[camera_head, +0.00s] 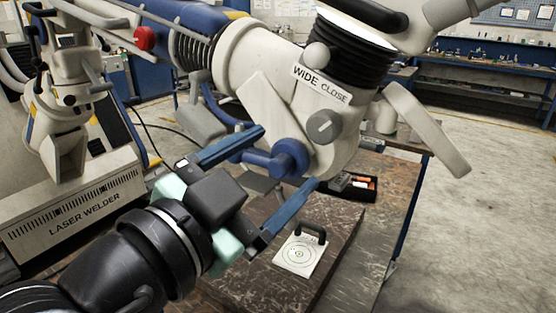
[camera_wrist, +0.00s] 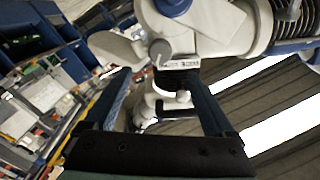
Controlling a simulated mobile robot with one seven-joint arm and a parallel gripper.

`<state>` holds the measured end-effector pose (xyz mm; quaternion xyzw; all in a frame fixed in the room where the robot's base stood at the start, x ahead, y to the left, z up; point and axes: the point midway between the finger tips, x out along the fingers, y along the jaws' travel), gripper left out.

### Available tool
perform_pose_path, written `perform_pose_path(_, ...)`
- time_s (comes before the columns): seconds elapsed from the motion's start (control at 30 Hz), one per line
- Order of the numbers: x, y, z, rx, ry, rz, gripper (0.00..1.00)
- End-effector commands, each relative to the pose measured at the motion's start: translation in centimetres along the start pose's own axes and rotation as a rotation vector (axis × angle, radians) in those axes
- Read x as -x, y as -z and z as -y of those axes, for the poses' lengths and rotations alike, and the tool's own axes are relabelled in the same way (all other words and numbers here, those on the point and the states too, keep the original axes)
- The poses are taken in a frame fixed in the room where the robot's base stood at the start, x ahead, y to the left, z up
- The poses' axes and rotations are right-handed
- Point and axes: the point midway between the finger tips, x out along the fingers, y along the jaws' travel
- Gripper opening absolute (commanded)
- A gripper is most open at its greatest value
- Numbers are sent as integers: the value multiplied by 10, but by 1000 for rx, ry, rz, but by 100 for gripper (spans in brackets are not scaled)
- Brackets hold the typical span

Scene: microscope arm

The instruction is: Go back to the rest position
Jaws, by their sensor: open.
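My gripper (camera_head: 288,156) is open, with its two blue fingers spread wide apart. It also shows in the wrist view (camera_wrist: 157,76), with nothing clamped between the fingers. The white microscope arm (camera_head: 245,65) hangs above and just beyond my gripper in the head view. It carries a "WIDE CLOSE" label (camera_head: 320,85), a grey dial (camera_head: 323,127) and a blue knob (camera_head: 290,158). The blue knob appears between the fingertips. Whether a finger touches it I cannot tell. In the wrist view, white microscope parts (camera_wrist: 207,32) fill the space ahead of the fingers.
A brown worn workbench (camera_head: 345,262) lies below, with a white target plate (camera_head: 300,255) and a black tray of small items (camera_head: 352,186). The laser welder (camera_head: 85,205) stands at left. Open floor (camera_head: 480,220) lies at right. Blue shelving (camera_head: 490,62) stands behind.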

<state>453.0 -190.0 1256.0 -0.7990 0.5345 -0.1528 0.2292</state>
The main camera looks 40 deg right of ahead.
Motion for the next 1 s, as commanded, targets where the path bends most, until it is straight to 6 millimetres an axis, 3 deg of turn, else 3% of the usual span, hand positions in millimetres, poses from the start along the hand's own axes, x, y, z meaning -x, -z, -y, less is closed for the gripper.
perform_pose_path(0.37,0,1,3,3,11,2,89)
perform_pose_path(0.47,1,8,20,23,84,18,89)
perform_pose_path(0.57,8,22,57,66,248,37,89)
perform_pose_path(0.67,29,46,106,110,480,25,89)
perform_pose_path(0.8,77,94,163,123,809,-67,89)
perform_pose_path(0.9,115,132,186,98,997,-165,89)
perform_pose_path(1.0,147,165,196,61,1128,-261,89)
